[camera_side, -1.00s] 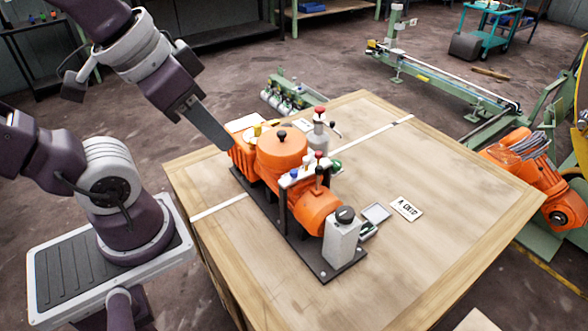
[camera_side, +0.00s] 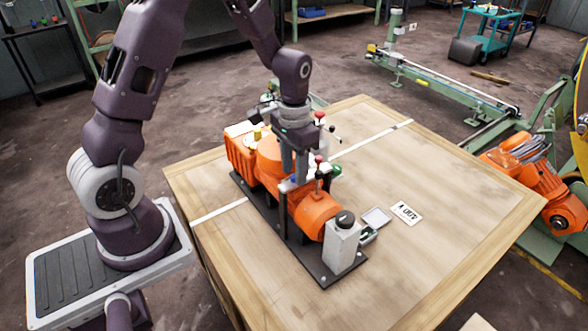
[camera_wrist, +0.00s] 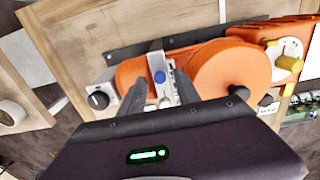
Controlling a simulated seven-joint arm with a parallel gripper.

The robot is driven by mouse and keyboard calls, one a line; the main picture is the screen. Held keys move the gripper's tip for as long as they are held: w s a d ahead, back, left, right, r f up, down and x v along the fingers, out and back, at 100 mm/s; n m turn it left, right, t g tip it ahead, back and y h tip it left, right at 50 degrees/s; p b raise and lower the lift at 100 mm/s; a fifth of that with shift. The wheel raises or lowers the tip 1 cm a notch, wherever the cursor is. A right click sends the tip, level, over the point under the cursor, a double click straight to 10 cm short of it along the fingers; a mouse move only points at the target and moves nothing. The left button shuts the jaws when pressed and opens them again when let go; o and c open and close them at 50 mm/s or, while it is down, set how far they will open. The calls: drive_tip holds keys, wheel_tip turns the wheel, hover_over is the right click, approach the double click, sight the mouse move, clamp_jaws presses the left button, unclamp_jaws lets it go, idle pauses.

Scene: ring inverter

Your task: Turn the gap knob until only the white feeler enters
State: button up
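The orange machine stands on a black base plate (camera_side: 270,232) on the table. A black knob (camera_side: 345,217) tops the grey block at its near end; it also shows in the wrist view (camera_wrist: 98,99). A yellow knob (camera_wrist: 288,63) sits by a white dial at the other end. I cannot tell which is the gap knob. My gripper (camera_side: 293,178) points down over the middle of the machine. In the wrist view its fingers (camera_wrist: 160,95) stand apart on either side of a blue-topped piece (camera_wrist: 160,77). No grip on it shows. A red-topped piece (camera_side: 318,159) is beside the gripper. The white feeler is not clearly visible.
Another red-topped post (camera_side: 319,117) stands behind my gripper. A white line (camera_side: 375,135) crosses the tabletop.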

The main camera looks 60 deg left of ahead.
drive_tip(key=shift+f, duration=0.3)
clamp_jaws()
idle(1.2)
